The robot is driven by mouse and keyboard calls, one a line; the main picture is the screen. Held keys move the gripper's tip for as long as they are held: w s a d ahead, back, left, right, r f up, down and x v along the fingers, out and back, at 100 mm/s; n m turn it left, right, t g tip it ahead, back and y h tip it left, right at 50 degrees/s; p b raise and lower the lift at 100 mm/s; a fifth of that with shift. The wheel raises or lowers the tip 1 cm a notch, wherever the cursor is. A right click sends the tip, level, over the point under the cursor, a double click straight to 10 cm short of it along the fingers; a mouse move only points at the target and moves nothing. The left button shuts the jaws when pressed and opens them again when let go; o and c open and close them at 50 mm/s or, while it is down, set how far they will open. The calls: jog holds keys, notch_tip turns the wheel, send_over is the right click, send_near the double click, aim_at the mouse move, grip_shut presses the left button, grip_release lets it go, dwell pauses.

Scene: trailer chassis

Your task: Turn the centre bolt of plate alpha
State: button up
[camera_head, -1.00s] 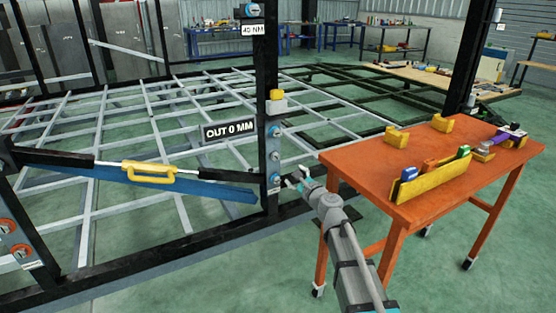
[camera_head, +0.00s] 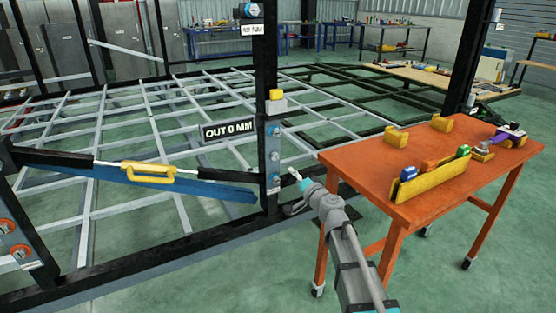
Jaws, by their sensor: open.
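A narrow plate with three bolts in a column runs down the dark upright post. Its middle bolt (camera_head: 275,156) sits between an upper bolt (camera_head: 275,131) and a lower bolt (camera_head: 275,178). Another plate (camera_head: 16,242) with two reddish bolts is at the lower left edge. The plate labels are too small to read, so I cannot tell which is alpha.
An orange table (camera_head: 360,165) with yellow holders and tools stands close on the right of my arm. A sign (camera_head: 228,130) reads OUT 0 MM. A yellow-handled bar (camera_head: 150,172) spans the frame to the left. Green floor is open at the lower left.

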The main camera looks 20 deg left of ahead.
aim_at(276, 157)
jog(key=n, duration=0.7)
jog(key=shift+s+d+n, duration=0.1)
jog(key=shift+d+n, duration=0.05)
jog(key=shift+n, duration=0.15)
jog(key=x, duration=1.4)
jog(key=shift+d, duration=0.1)
grip_shut()
dwell(0.4)
